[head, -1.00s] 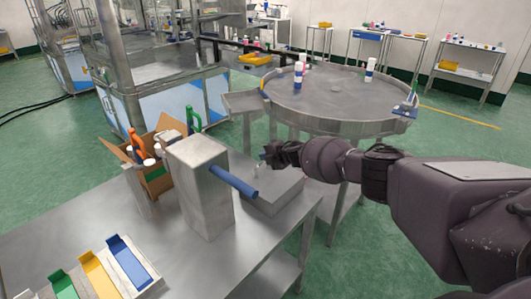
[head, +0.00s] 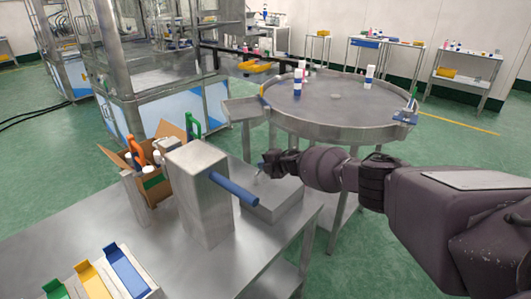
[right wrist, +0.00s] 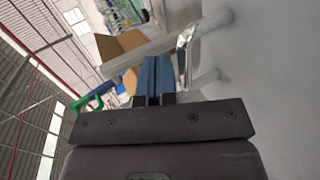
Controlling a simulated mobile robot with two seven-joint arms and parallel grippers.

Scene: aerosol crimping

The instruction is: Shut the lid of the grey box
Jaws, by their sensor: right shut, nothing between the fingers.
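The grey box (head: 274,199) is a low metal box on the steel table, to the right of a tall metal block. Its top looks flat and level, with the lid appearing down; whether it is fully seated cannot be told. My right gripper (head: 262,168) is above the far left part of the box top, with its fingers shut and empty. My arm hides part of the far side. In the right wrist view, a broad plain grey surface fills the right side. Whether the fingers touch the lid is unclear. My left gripper is out of view.
The tall metal block (head: 200,195) has a blue bar (head: 234,188) reaching toward the grey box. A cardboard carton (head: 155,190) with bottles and tools stands behind it. Coloured trays (head: 128,272) lie at the front left. A round steel table (head: 335,105) stands behind.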

